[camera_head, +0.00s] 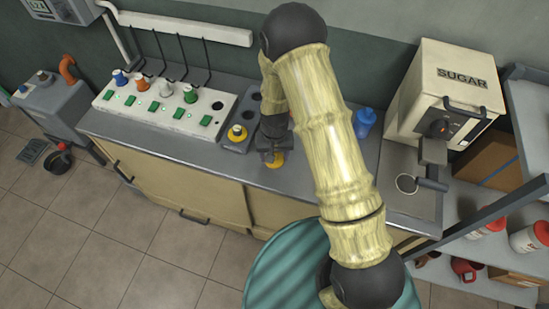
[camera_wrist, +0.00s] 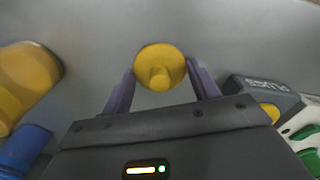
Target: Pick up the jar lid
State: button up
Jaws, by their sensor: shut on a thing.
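The jar lid (camera_wrist: 160,68) is a round yellow disc with a small central knob. In the wrist view it sits between the two purple fingers of my gripper (camera_wrist: 160,72), which is shut on it. In the head view the lid (camera_head: 276,160) shows as a small yellow patch beneath my dark gripper (camera_head: 270,150), over the grey counter. Whether it touches the counter is hard to tell. A blurred yellow round thing (camera_wrist: 24,80) and a blue thing (camera_wrist: 24,150) lie left of the gripper in the wrist view.
A blue bottle (camera_head: 364,121) and the sugar dispenser (camera_head: 445,95) stand right. My arm hides part of the counter.

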notch_tip(320, 180, up, 10)
jog(key=shift+r+b, duration=0.1)
jog(key=shift+b, duration=0.55)
jog(key=shift+s, duration=0.1)
dwell(0.6)
